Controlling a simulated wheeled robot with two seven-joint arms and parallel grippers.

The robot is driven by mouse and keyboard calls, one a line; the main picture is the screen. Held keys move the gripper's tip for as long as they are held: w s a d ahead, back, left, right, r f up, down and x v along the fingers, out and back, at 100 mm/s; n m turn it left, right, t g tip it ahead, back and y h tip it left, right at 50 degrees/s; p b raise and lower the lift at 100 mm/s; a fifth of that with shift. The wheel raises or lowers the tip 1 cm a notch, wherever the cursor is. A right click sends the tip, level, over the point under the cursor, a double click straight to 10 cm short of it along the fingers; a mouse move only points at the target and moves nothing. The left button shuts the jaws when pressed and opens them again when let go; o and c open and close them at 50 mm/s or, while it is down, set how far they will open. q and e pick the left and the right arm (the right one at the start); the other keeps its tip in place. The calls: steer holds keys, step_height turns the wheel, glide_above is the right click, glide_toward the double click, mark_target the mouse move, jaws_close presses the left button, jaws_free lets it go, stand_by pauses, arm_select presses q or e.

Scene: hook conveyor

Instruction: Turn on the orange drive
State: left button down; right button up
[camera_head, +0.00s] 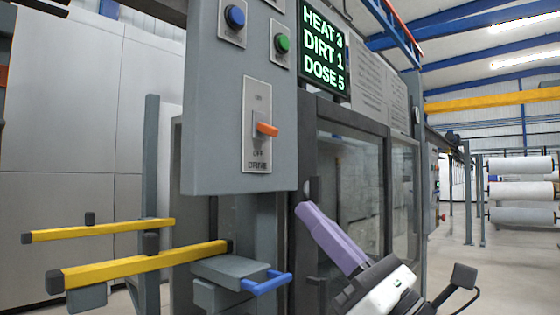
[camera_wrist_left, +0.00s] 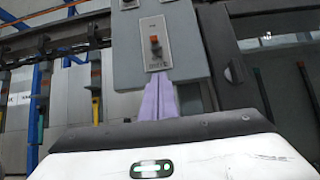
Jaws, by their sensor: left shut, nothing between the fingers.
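The orange drive lever (camera_head: 267,129) sticks out of a light switch plate (camera_head: 257,100) on a grey control box, with ON printed above and OFF and DRIVE below. The lever sits low on the plate, just above OFF. In the left wrist view the orange lever (camera_wrist_left: 155,44) is straight ahead, above the fingertips. My left gripper (camera_head: 303,209) has purple fingers, shut and empty, pointing up to the left. In the head view its tips are below and right of the lever, apart from it. The shut purple fingers (camera_wrist_left: 158,80) also show in the wrist view. My right gripper is not in view.
A blue button (camera_head: 235,17) and a green button (camera_head: 282,43) sit above the switch. A display (camera_head: 324,46) reads HEAT 3, DIRT 1, DOSE 5. A glass-doored cabinet (camera_head: 350,190) stands right. Below are a blue handle (camera_head: 266,284) and yellow bars (camera_head: 140,265).

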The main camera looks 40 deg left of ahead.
mark_target(267, 130)
arm_select(q)
steer(key=shift+s+a+n+g, duration=0.1)
steer(key=shift+n+g, duration=0.2)
steer(key=shift+g, duration=0.1)
steer(key=p+x, duration=0.2)
steer(key=x, duration=0.8)
steer(key=shift+a+r, duration=0.2)
steer(key=shift+r, duration=0.05)
steer(key=shift+d+r+p, duration=0.2)
steer(key=shift+d+r, duration=0.15)
steer(key=shift+r, duration=0.2)
steer(key=shift+d+r+p, duration=0.15)
steer(key=shift+d+r, duration=0.2)
steer(key=shift+r, duration=0.2)
steer(key=shift+d+r, duration=0.25)
steer(key=shift+r, duration=0.25)
